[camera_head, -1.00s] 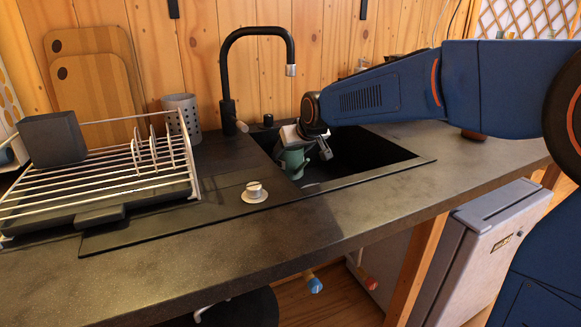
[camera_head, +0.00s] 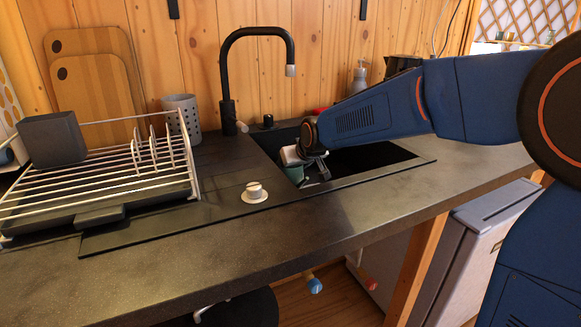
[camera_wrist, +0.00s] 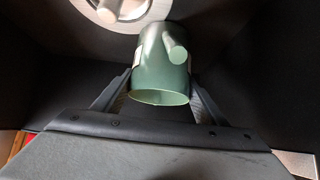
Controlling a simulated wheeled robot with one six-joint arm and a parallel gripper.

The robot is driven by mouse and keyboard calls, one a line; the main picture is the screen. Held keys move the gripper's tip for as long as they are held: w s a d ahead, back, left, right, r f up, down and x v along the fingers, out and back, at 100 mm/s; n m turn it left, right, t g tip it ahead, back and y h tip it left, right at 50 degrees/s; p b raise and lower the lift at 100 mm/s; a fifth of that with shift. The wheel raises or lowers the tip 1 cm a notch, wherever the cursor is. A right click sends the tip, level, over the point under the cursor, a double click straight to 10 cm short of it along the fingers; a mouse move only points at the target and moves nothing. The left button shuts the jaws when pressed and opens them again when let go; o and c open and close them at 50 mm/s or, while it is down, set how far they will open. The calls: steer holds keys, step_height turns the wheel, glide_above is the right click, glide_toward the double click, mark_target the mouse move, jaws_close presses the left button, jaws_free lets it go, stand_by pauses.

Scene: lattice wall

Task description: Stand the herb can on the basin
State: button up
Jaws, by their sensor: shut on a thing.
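The herb can (camera_head: 292,174) is a small green can. My gripper (camera_head: 306,172) is shut on it, inside the black sink basin (camera_head: 372,158). In the wrist view the can (camera_wrist: 150,75) sits between the two fingers of my gripper (camera_wrist: 160,85), its open rim toward the camera and a stubby green part sticking out from its side. The basin's dark floor (camera_wrist: 225,35) and round metal drain (camera_wrist: 118,8) lie beyond it. The lower part of the can is hidden behind the basin's front edge in the head view. I cannot tell whether it touches the floor.
A black faucet (camera_head: 226,80) arches behind the basin. A dish rack (camera_head: 95,190) stands on the left. The basin's right side and the front counter (camera_head: 330,235) are clear.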

steer(key=o, duration=1.3)
steer(key=shift+o, duration=0.2)
steer(key=shift+r, duration=0.1)
steer(key=shift+r, duration=0.25)
steer(key=v, duration=1.2)
steer(key=shift+s+f, duration=0.1)
